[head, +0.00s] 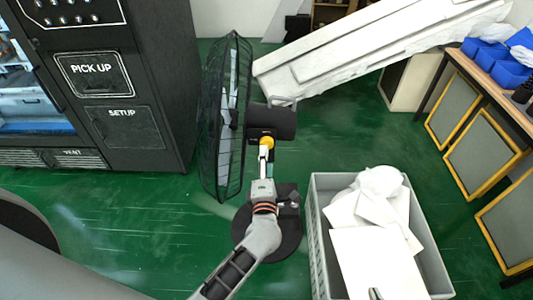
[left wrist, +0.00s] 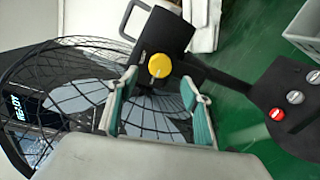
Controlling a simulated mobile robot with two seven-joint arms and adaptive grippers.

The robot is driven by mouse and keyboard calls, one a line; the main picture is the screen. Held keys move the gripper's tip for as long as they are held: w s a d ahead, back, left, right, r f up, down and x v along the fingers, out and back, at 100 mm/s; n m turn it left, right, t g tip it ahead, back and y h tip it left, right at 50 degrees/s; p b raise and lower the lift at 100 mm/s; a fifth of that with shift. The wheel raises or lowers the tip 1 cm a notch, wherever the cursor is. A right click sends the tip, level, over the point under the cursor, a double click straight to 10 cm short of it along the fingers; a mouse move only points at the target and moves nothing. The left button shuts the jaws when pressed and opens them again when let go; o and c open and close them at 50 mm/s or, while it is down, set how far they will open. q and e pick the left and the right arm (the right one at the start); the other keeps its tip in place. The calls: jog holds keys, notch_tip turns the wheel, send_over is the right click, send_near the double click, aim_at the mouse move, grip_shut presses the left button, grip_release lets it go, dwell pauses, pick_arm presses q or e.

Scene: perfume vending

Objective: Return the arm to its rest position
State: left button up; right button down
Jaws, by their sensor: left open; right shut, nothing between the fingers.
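My left gripper (head: 265,163) reaches up from the bottom of the head view to the back of a black fan (head: 272,121). It is open; its teal-padded fingers (left wrist: 160,88) show apart in the left wrist view. The fan's round yellow knob (head: 267,142) lies just ahead of the fingertips; it also shows in the left wrist view (left wrist: 159,66). I cannot tell whether they touch it.
A grey crate (head: 318,238) with white pieces stands right of the fan base (head: 284,240). A black vending machine (head: 150,75) is at the left. A white slab (head: 370,48) leans behind. A table with blue bins (head: 490,55) is at the right. Green floor lies between.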

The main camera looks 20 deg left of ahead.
pick_arm(q)
jog(key=shift+s+d, duration=0.15)
jog(key=shift+s, duration=0.4)
jog(key=s+d+f+m+h, duration=0.2)
jog(key=s+f+m+h, duration=0.2)
jog(key=s+m+h, duration=0.85)
jog(key=s+a+f+m+g+y, duration=0.5)
jog(key=s+f+m, duration=0.6)
jog(key=m, duration=0.4)
jog(key=shift+s+a+f+g+y, duration=0.4)
jog(key=shift+a+g, duration=0.3)
jog(key=shift+a, duration=0.2)
